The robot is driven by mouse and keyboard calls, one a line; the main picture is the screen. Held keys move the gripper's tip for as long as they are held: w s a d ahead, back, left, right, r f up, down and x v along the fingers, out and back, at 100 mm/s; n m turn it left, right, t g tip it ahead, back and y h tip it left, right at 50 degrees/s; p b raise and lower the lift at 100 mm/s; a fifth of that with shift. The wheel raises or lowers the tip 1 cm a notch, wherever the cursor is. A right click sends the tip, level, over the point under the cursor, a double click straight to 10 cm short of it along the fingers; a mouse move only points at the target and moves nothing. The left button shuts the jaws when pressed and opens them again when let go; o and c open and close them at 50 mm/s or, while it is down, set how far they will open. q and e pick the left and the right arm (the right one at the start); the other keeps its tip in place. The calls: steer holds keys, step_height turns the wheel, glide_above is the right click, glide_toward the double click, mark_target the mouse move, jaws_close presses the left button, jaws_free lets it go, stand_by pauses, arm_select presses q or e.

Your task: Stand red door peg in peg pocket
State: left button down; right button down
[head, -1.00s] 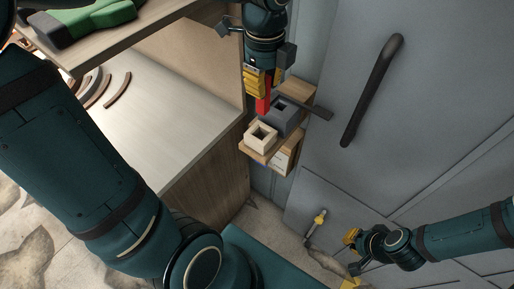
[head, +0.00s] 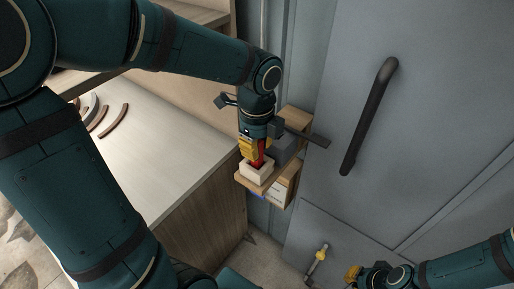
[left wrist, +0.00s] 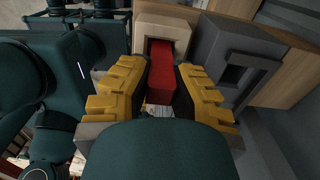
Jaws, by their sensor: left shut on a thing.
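My left gripper (head: 256,155) is shut on the red peg (head: 258,160) and holds it above the cream block with a square pocket (head: 257,174) on a small wooden shelf. In the left wrist view the red peg (left wrist: 165,80) lies between the yellow fingers of the left gripper (left wrist: 160,88). The peg's far end is at the dark opening of the cream block (left wrist: 172,28); how deep it sits is hidden. My right gripper (head: 358,275) is at the bottom edge, partly cut off, away from the shelf.
A grey block with a square opening (left wrist: 228,75) stands beside the cream block. A dark flat bar (head: 309,136) juts out near it. A grey door with a black handle (head: 369,115) is to the right. A counter (head: 150,150) with curved strips is to the left.

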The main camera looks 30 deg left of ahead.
arm_select(q)
steer(key=shift+f, duration=0.1)
steer(key=c, duration=1)
jaws_free()
step_height(320, 180, up, 12)
steer(key=p, duration=0.3)
steer(key=shift+r, duration=0.2)
